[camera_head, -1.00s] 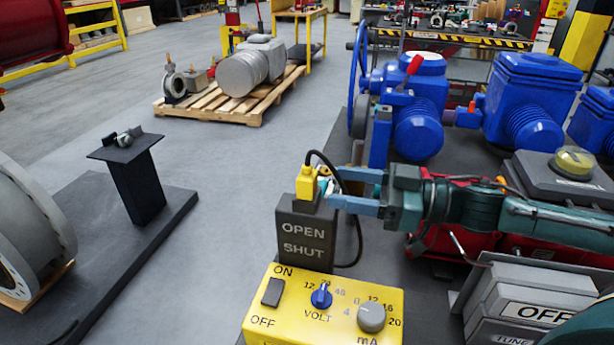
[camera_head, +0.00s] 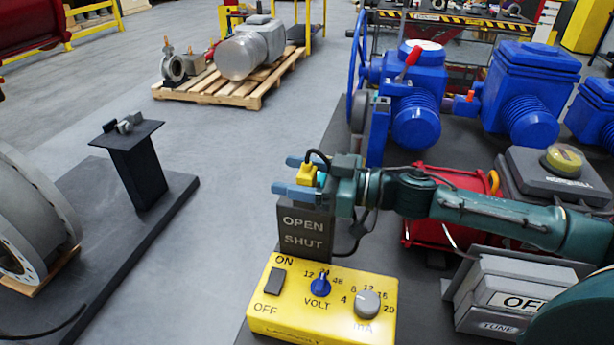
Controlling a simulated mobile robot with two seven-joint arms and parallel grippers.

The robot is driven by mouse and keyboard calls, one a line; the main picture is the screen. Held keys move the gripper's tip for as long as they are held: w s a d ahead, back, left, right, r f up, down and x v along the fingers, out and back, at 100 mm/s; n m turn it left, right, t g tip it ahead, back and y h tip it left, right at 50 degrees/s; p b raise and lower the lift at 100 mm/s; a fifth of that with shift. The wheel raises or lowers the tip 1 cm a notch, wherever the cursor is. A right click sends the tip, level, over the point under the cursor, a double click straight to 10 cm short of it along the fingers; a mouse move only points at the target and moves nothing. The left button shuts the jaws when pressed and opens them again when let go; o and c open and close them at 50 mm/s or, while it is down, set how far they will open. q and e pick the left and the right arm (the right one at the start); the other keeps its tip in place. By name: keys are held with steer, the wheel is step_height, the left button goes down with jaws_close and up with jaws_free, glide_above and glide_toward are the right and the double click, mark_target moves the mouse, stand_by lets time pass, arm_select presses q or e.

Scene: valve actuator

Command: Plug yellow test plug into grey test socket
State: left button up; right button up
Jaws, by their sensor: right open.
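The yellow test plug (camera_head: 307,174), with a black cable from its top, stands on the dark holder block (camera_head: 304,230) marked OPEN and SHUT. My right gripper (camera_head: 290,176) reaches in from the right. Its two blue fingers are apart, one on the far side of the plug and one on the near side, with the plug between them near the palm. I cannot tell whether either finger touches it. I cannot single out the grey test socket for certain. My left gripper is not in view.
The yellow control box (camera_head: 322,316) with a blue VOLT knob and a grey mA knob stands in front of the block. Blue valve actuators (camera_head: 416,95) stand behind my right arm, near a red frame (camera_head: 450,185).

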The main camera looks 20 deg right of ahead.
steer(key=shift+c, duration=0.2)
steer(key=c, duration=1)
steer(key=shift+r, duration=0.1)
steer(key=shift+c, duration=0.2)
